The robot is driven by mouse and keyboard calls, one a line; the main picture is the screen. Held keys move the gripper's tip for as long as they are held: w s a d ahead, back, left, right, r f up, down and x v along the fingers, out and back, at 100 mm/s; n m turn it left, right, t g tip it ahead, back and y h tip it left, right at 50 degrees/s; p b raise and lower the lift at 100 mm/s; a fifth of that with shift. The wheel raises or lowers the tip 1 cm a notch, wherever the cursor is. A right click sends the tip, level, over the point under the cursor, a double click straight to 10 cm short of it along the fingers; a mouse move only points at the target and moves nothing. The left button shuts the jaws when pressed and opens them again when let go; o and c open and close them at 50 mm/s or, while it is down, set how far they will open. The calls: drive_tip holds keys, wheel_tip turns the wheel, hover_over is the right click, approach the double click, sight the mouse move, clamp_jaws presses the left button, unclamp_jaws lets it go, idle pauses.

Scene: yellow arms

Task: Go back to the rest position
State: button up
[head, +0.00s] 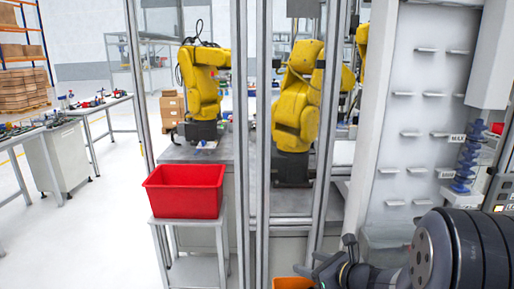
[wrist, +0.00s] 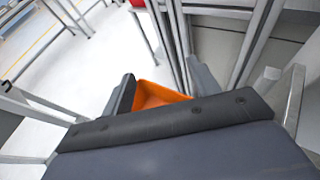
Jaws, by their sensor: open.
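My gripper (head: 322,272) is at the lower right of the head view, on the dark arm that comes in from the right edge. In the wrist view its two dark fingers (wrist: 160,88) stand apart, so it is open. An orange bin (wrist: 158,95) shows between and beyond the fingers. Only a bit of this orange bin (head: 290,283) shows at the bottom edge of the head view, next to the gripper. I cannot tell how far apart they are. The rest of the bin is hidden by the gripper and the frame edge.
A red bin (head: 185,190) stands on a small grey stand (head: 190,221) at left centre. Two yellow robot arms (head: 203,82) (head: 299,97) stand behind metal frame posts (head: 264,120). A white panel with pegs (head: 409,110) is close on the right. Open floor (head: 95,225) lies left.

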drive_tip(key=r+m+h+p, duration=0.1)
drive_tip(key=p, duration=0.2)
drive_tip(key=r+m+t+h+p, duration=0.1)
drive_tip(key=r+p, duration=0.1)
drive_tip(key=p, duration=0.1)
drive_tip(key=w+r+m+h+p, duration=0.1)
drive_tip(key=r+p, duration=0.1)
drive_tip(key=p, duration=0.1)
drive_tip(key=shift+d+r+t+h, duration=0.15)
drive_tip(key=shift+d+t+h, duration=0.15)
drive_tip(key=shift+t+h, duration=0.1)
drive_tip(key=shift+d+f+m, duration=0.1)
drive_tip(key=shift+f+m, duration=0.1)
drive_tip(key=shift+m, duration=0.3)
